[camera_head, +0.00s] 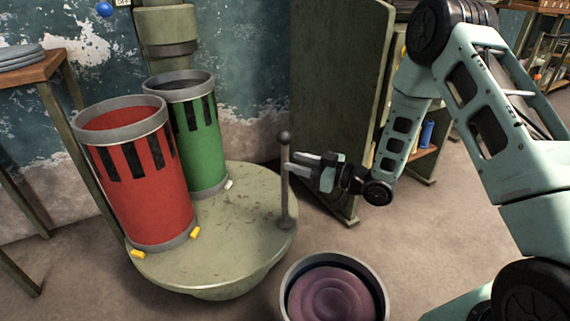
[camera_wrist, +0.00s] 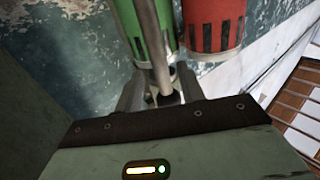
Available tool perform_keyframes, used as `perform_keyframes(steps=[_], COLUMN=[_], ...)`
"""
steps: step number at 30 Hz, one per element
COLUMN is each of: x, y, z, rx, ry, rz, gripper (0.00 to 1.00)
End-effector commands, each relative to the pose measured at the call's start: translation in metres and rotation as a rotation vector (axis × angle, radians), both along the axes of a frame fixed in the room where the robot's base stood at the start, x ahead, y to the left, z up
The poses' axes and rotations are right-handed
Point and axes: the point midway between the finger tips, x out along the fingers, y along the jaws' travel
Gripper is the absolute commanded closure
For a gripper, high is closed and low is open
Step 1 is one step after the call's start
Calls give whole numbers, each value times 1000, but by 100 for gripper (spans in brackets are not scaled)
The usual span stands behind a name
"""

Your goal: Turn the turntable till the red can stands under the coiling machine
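The red can (camera_head: 140,185) stands upright on the front left of the round turntable (camera_head: 225,262). The green can (camera_head: 203,145) stands behind it, below the coiling machine (camera_head: 167,32). A thin upright post (camera_head: 285,205) with a ball on top rises from the turntable's right side. My gripper (camera_head: 290,165) is at the post's upper part, just below the ball. In the wrist view, the post (camera_wrist: 152,42) runs between my two fingers (camera_wrist: 158,88), with gaps beside it, so they look open. The red can (camera_wrist: 211,25) and green can show behind it.
An open container with purple coiled contents (camera_head: 333,296) stands on the floor in front right of the turntable. A green cabinet panel (camera_head: 340,90) stands behind my gripper. A table (camera_head: 45,68) is at the left. Small yellow blocks (camera_head: 137,254) sit by the red can's base.

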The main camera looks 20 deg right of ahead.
Motion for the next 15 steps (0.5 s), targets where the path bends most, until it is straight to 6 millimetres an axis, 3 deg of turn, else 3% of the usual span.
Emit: perform_keyframes(steps=[6,15], x=[23,31], y=[23,31], z=[-1,0], rx=[0,1], ry=[-1,1], rz=[1,-1], gripper=[61,61])
